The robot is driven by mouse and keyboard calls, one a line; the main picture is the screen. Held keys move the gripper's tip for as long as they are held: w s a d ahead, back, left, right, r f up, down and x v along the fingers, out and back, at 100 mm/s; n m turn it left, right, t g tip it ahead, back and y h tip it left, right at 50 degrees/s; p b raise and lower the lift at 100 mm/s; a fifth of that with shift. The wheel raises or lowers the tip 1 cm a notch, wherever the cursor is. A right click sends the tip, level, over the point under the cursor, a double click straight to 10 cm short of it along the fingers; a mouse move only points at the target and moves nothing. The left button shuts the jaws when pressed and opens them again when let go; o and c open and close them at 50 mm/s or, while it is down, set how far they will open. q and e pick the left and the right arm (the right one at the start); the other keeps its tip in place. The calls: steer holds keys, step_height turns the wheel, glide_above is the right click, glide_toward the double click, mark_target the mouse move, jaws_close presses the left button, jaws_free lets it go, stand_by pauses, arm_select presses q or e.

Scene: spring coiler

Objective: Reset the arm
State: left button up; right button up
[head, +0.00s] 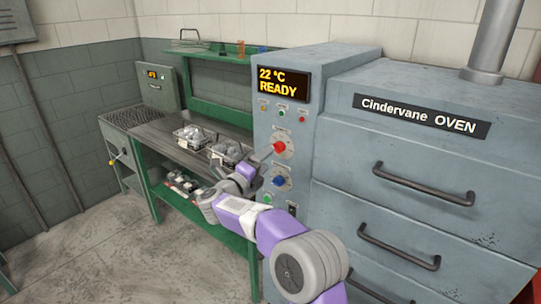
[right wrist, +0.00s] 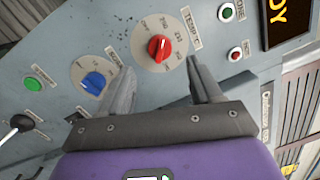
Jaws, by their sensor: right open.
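My right arm, purple and grey, reaches up to the oven's control panel in the head view. Its right gripper (head: 264,154) is close to the red knob (head: 280,147). In the right wrist view the two grey fingers of the gripper (right wrist: 161,68) are apart with nothing between them. The red knob (right wrist: 159,47) on its round white dial shows just beyond the fingertips, apart from them. The blue knob (right wrist: 94,83) is beside the left finger; it also shows in the head view (head: 278,181). My left gripper is not in view.
The grey oven (head: 410,150) has several drawers with dark handles (head: 424,184). Its display (head: 281,83) reads 22 °C READY. A green workbench (head: 150,150) with trays of parts (head: 190,135) stands to the left. The concrete floor (head: 90,240) in front is clear.

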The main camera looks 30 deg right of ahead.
steer(key=shift+s+a+f, duration=0.1)
steer(key=shift+s+a, duration=0.2)
steer(key=shift+a, duration=0.25)
steer(key=w+a+f+n+t+y+p, duration=0.1)
steer(key=w+a+f+n+t+y, duration=0.15)
steer(key=f+n, duration=0.45)
steer(key=w+a+f+n+t+y+p, duration=0.1)
steer(key=w+a+f+n+t+y, duration=0.25)
steer(key=f, duration=0.65)
steer(key=s+a+f+n+g+y, duration=0.25)
steer(key=s+f+n+y, duration=0.2)
steer(key=f, duration=0.35)
steer(key=s+a+f+n+g+y, duration=0.1)
steer(key=s+a+f+n+y, duration=0.25)
steer(key=f+n, duration=0.35)
steer(key=s+a+f+n+g+y+p, duration=0.1)
steer(key=s+a+f+n+g+y, duration=0.15)
steer(key=s+f, duration=0.4)
steer(key=s+a+f+n+g+y+p, duration=0.1)
steer(key=s+a+f+n+g+y, duration=0.15)
steer(key=s+f, duration=0.4)
steer(key=s+a+f+n+g+y, duration=0.1)
steer(key=s+a+n+g, duration=0.1)
steer(key=s, duration=0.8)
steer(key=s+a+f+n+g+y, duration=0.1)
steer(key=s+a+f+n+g, duration=0.1)
steer(key=s, duration=0.8)
steer(key=shift+a+f+g, duration=0.15)
steer(key=shift+a+g, duration=0.7)
steer(key=shift+a, duration=0.4)
